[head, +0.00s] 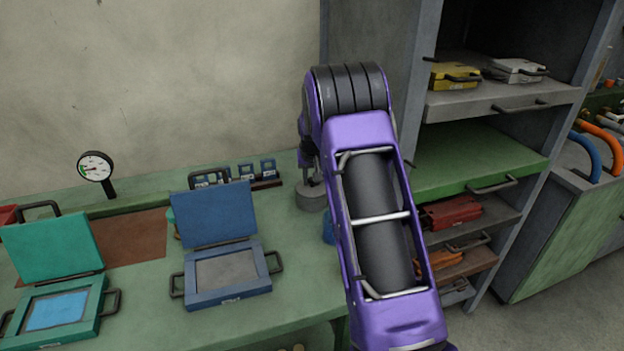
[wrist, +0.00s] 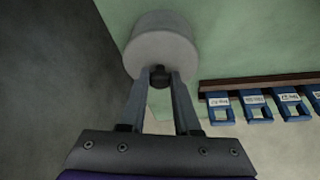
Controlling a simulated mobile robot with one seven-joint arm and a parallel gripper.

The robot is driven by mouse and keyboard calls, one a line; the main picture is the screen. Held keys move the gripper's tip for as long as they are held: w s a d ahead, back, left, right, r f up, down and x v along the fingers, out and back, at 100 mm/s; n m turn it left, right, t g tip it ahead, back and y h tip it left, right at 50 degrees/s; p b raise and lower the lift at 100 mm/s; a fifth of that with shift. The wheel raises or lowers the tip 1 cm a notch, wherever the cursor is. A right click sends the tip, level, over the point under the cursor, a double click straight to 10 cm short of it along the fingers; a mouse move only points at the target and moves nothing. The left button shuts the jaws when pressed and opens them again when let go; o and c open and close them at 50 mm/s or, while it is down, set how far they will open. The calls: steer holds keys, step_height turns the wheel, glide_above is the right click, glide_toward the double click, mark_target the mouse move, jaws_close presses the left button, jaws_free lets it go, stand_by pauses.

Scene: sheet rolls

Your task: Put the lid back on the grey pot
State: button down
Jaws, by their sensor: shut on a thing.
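The grey pot (head: 312,202) stands on the green bench near its back edge, partly hidden behind my arm in the head view. My gripper (head: 313,180) points down just above it. In the wrist view my gripper (wrist: 160,79) is shut on the dark knob of the round, pale grey lid (wrist: 150,52). The lid lines up with the pot, whose darker side (wrist: 160,20) shows beyond it. I see no clear gap between lid and pot, but cannot tell whether the lid rests fully on the rim.
Blue tags on a rack (head: 265,180) stand close to the right of the pot in the wrist view. A blue open press (head: 222,270), a teal open press (head: 60,290) and a dial gauge (head: 96,168) occupy the bench's left. A grey shelf unit (head: 500,100) stands right.

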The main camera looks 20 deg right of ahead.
stand_by(0.3)
steer(key=shift+c, duration=0.3)
jaws_free()
steer(key=shift+r, duration=0.1)
steer(key=shift+r+p, duration=1.95)
steer(key=shift+r, duration=1.45)
jaws_close()
